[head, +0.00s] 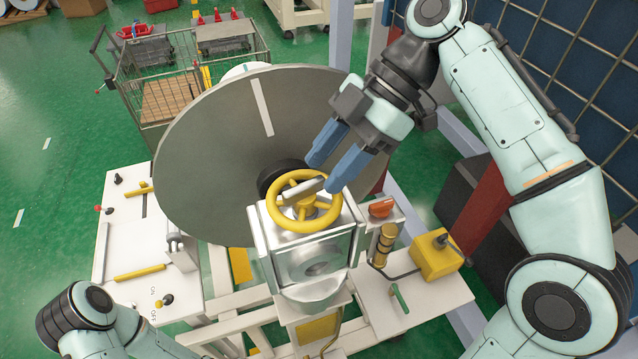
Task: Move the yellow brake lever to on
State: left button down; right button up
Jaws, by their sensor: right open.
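A small lever with a yellow foot and black knob (166,300) stands on the white panel (185,283) at the lower left, between the printed ON above and OFF below. I cannot tell which mark it is set to. A longer yellow bar (139,273) lies on the same panel just above ON. I cannot tell for sure which of these is the brake lever. My right gripper (326,174) is open and empty. Its blue fingers are over or near the yellow handwheel (288,220), well right of the panel; contact is unclear. My left gripper is out of view.
A large grey disc (215,150) stands behind the handwheel. A metal housing (265,235) carries the wheel, with an orange-red knob (381,208) and yellow box (437,258) to its right. More small levers (138,190) sit on the panel's far part. Green floor lies open at left.

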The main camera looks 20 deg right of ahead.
aim_at(158, 304)
jog(key=l, duration=0.45)
jog(key=k+l, duration=0.1)
jog(key=k, duration=0.85)
